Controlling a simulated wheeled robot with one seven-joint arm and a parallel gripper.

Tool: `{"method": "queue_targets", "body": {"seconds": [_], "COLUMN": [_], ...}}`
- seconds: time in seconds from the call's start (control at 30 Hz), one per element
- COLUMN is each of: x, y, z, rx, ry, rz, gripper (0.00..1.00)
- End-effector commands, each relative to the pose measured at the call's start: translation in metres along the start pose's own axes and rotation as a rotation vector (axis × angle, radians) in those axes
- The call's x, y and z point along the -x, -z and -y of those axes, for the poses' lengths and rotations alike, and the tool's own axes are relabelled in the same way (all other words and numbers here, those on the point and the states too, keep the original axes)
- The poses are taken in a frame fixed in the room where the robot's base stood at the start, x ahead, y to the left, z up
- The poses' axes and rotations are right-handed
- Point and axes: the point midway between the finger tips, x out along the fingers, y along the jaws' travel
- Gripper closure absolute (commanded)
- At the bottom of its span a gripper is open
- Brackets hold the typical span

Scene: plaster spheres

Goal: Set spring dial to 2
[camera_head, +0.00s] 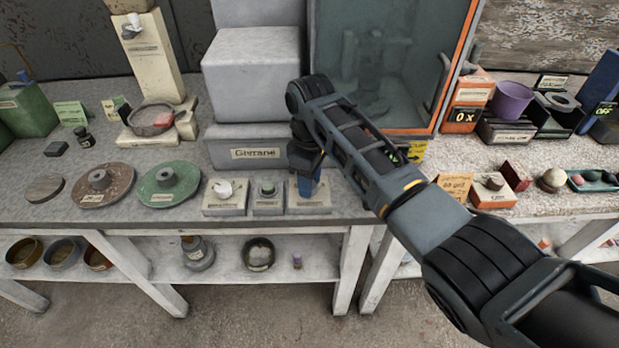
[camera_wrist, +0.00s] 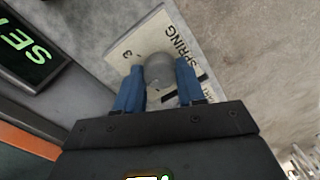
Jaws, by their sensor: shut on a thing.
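The spring dial is a grey round knob (camera_wrist: 158,68) on a pale plate (camera_wrist: 128,50) lettered "SPRING". A "3" shows on the plate beside the knob; other marks are partly covered, and I cannot read a pointer on the knob. My gripper (camera_wrist: 160,84) has its blue fingers on either side of the knob, shut on it. In the head view my gripper (camera_head: 306,184) points down over the pale dial base (camera_head: 312,208) at the bench's front edge. The knob is hidden there.
A white knob (camera_head: 222,188) and a small dark button block (camera_head: 267,194) stand just left of the dial. A grey box (camera_head: 252,70) and a glass-fronted cabinet (camera_head: 375,65) stand behind. A dark display (camera_wrist: 30,47) with green letters shows in the wrist view.

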Motion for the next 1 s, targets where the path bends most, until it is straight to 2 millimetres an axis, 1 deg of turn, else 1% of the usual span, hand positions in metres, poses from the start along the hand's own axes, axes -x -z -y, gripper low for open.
{"method": "queue_targets", "body": {"seconds": [0.2, 0.57, 0.6, 0.83, 1.0], "x": [0.0006, 0.0008, 0.0008, 0.0005, 0.0003], "y": [0.0004, 0.0005, 0.0005, 0.0003, 0.0002], "z": [0.0001, -0.0001, -0.0001, -0.0001, -0.0001], "rx": [-0.029, -0.031, -0.030, -0.030, -0.030], "ry": [0.000, 0.000, 0.000, 0.000, 0.000], "rz": [-0.002, -0.002, -0.002, -0.002, -0.001], "gripper": [0.92, 0.92, 0.59, 0.37, 0.36]}}
